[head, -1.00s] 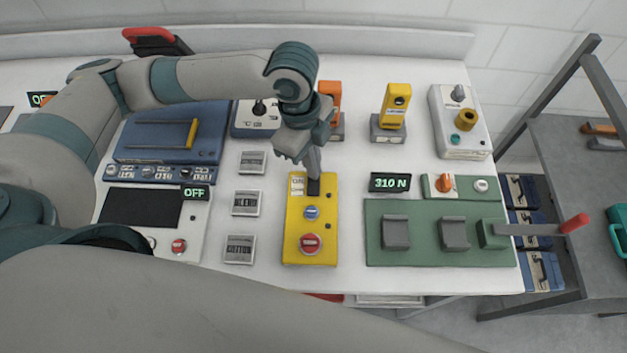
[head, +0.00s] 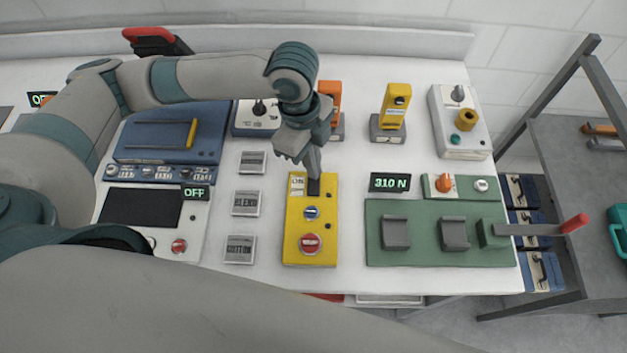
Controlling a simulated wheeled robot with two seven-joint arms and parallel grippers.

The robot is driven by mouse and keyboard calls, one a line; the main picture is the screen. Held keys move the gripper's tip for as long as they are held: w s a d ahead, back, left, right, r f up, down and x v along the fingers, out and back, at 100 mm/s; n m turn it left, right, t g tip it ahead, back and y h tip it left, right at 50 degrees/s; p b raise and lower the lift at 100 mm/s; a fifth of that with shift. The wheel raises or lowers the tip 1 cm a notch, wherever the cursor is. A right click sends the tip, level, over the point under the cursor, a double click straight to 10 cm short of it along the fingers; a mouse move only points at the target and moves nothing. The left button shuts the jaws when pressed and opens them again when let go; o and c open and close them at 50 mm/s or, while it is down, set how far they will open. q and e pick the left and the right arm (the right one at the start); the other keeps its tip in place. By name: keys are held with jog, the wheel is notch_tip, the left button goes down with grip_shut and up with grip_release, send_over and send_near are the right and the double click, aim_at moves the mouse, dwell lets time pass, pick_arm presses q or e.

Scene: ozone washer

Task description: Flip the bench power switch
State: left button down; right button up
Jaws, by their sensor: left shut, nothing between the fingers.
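The yellow switch box (head: 323,253) stands on the white bench in the middle of the head view. It has a black switch at its top end by an ON label (head: 297,184), a blue button (head: 311,212) and a red button (head: 310,243). My left gripper (head: 314,178) is shut and empty, pointing down with its fingertips at the black switch. The fingers hide much of the switch, so I cannot tell its position or whether they touch it. My right gripper is not in view.
A green panel (head: 425,257) with grey clamps and a red-tipped lever (head: 574,224) lies to the right. A display (head: 390,183) reads 310 N. Labelled blocks (head: 246,203) and a blue device (head: 165,157) lie to the left. An orange device (head: 331,95) stands close behind my gripper.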

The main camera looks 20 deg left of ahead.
pick_arm(q)
jog(key=shift+f, duration=0.7)
dwell(0.7)
notch_tip(320, 180, up, 7)
jog(key=p, duration=0.7)
jog(key=shift+p, duration=0.3)
dwell(0.9)
